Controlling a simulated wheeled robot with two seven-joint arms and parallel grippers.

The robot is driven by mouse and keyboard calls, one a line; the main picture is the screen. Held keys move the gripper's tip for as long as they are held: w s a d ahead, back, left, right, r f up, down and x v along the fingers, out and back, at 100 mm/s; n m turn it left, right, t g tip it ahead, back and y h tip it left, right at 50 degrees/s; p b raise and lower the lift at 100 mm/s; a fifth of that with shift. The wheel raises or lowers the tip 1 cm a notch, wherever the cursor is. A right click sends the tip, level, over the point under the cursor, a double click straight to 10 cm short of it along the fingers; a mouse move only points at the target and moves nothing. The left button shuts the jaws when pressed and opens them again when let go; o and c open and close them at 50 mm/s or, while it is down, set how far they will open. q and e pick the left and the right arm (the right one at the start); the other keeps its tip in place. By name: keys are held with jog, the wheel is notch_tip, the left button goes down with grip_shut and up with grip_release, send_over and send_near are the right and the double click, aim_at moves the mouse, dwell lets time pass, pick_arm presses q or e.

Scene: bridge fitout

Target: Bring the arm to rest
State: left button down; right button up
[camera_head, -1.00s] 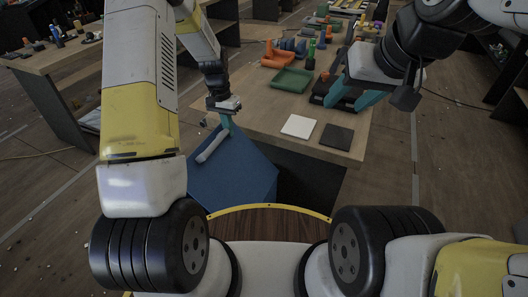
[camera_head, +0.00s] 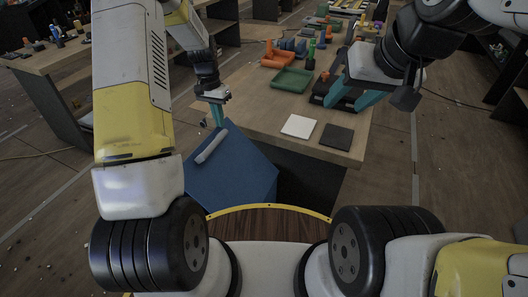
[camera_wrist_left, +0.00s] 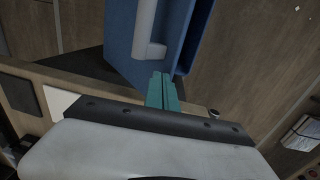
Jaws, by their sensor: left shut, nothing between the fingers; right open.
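My left gripper (camera_head: 217,114) is shut and empty in the head view. Its teal fingers also show together in the left wrist view (camera_wrist_left: 162,92). It hangs at the near-left edge of the wooden table, just above the grey handle (camera_head: 211,147) on a blue panel (camera_head: 233,177). In the left wrist view the handle (camera_wrist_left: 149,32) lies beyond the fingertips, apparently apart from them. My right gripper (camera_head: 350,97) is open over the table at the right, with its teal fingers beside a dark tray-like item.
The wooden table (camera_head: 255,113) carries a white square (camera_head: 298,126), a dark square (camera_head: 336,136), a green tray (camera_head: 292,79) and an orange bin (camera_head: 275,58). Another bench (camera_head: 52,58) stands at the left. Floor between them is open.

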pick_arm(q)
jog(key=shift+w+a+r, duration=0.2)
jog(key=shift+a+r, duration=0.25)
jog(key=shift+r, duration=0.15)
